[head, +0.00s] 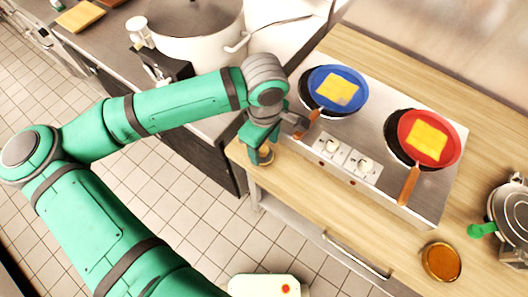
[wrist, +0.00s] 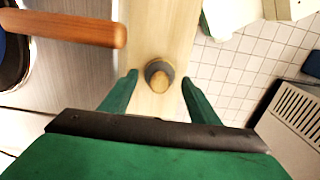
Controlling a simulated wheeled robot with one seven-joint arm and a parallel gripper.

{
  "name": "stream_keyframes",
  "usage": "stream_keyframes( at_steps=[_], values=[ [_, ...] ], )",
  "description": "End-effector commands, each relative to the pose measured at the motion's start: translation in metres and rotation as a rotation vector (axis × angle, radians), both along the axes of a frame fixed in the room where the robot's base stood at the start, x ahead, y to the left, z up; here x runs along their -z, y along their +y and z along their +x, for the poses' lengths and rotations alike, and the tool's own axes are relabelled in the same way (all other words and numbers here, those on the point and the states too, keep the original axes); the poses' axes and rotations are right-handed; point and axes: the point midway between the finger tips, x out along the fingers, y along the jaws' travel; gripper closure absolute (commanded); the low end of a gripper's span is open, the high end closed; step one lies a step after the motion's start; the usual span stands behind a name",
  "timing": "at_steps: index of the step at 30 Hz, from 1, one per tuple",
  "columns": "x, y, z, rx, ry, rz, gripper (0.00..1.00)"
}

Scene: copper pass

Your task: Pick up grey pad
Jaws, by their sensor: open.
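A small round grey thing with a tan wooden knob (wrist: 158,77), which looks like the grey pad, sits on the wooden counter in the wrist view. It lies between my two green fingertips as seen from the wrist, and neither finger visibly touches it. My gripper (wrist: 159,82) is open and empty, pointing down over it. In the head view my gripper (head: 258,136) is above the counter's left end, and the pad (head: 265,157) shows just below it, partly hidden. I cannot tell the exact height gap.
A two-burner cooktop (head: 350,160) stands right of my gripper, with a blue pan (head: 318,78) and a red pan (head: 447,152). The blue pan's wooden handle (wrist: 75,27) is close to my gripper. The counter's edge (wrist: 188,45) is near, with tiled floor (wrist: 235,70) beyond.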

Motion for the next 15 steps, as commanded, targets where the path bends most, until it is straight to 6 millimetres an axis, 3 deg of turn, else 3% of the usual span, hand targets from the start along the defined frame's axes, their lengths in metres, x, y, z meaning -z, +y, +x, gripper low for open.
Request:
stream_keyframes(
  at_steps=[6,14,15],
  values=[
    [0.023,0.002,0.0,-0.008,0.001,-0.001,0.44],
    [0.025,0.003,0.0,-0.008,-0.001,0.0,0.44],
    [0.025,0.003,0.0,-0.008,-0.001,0.0,0.51]
  ],
)
